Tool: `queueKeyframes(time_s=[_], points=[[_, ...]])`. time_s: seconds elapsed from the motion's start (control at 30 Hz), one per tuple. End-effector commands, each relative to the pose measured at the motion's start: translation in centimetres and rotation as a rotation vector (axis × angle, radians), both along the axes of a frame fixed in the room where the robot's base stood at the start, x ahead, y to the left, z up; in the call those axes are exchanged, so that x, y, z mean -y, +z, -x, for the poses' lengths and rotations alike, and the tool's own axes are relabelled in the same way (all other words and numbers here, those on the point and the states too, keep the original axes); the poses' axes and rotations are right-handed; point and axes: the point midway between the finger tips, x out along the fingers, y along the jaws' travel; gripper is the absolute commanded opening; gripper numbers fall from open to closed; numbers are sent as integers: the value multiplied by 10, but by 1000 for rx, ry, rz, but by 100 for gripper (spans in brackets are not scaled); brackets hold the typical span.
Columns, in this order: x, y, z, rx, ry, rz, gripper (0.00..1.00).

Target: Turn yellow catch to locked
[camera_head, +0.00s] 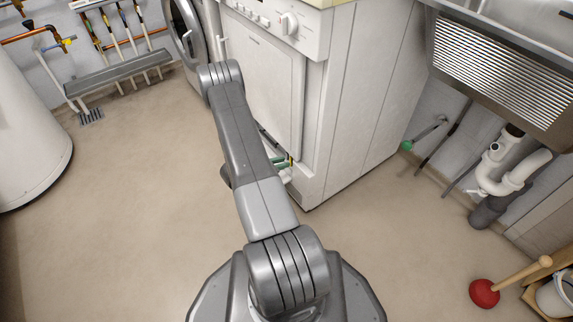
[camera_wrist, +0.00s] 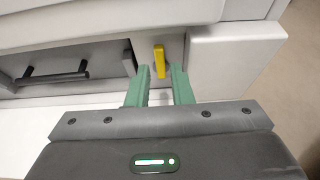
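The yellow catch (camera_wrist: 159,61) is a small narrow lever on the low front of the white appliance, near the middle top of the wrist view. It points roughly up and down in that view, with a slight tilt. My gripper (camera_wrist: 160,82) has two green fingers, spread apart. The catch shows between and just beyond the fingertips; whether a finger touches it I cannot tell. In the head view, my arm hides most of the gripper, and a bit of green finger (camera_head: 278,161) and a yellow speck show beside it at the appliance's base.
The white appliance (camera_head: 262,85) stands beside my arm. A dark recess with a black handle (camera_wrist: 55,75) lies left of the catch, and a white block (camera_wrist: 235,58) juts out on its right. A red plunger (camera_head: 484,293) lies at the right; the floor at left is clear.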

Motion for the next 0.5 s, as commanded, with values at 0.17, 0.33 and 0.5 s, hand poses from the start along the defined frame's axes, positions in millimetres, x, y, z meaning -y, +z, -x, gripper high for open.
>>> queueKeyframes(time_s=[0.17,0.33,0.5], points=[[16,-9,-11,1,-3,-1,20],[21,-11,-15,0,0,0,20],[21,-11,-15,-1,0,-1,20]])
